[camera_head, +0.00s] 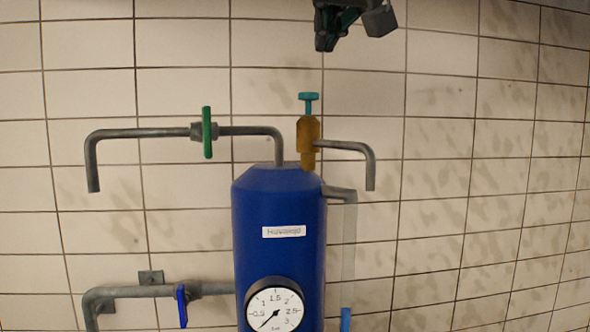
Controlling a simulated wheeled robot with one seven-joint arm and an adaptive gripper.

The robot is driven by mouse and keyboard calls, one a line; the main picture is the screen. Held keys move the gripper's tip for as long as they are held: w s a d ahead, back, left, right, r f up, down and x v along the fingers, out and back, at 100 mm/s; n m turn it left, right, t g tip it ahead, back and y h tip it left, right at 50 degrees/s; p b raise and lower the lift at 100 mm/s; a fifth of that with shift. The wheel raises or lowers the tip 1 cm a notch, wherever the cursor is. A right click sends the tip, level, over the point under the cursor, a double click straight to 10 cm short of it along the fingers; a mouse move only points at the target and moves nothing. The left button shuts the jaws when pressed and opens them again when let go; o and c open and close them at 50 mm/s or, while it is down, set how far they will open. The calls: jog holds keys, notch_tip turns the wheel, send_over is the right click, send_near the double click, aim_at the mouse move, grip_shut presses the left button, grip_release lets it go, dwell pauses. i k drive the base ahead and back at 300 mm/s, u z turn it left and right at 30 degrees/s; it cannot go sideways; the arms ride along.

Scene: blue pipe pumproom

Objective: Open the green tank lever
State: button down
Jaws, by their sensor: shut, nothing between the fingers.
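The green lever (207,132) stands upright on the grey pipe to the upper left of the blue tank (281,205). It lies across the line of the horizontal pipe. My gripper (328,42) shows at the top edge, right of the lever and above the tank, pointing down. It is shut and touches nothing. Most of my arm is out of the picture.
A brass valve with a teal knob (308,104) rises from the tank top, between my gripper and the tank. A gauge (274,311) and a blue lever (182,305) sit lower.

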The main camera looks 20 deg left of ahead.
aim_at(205, 132)
jog(key=k, duration=1)
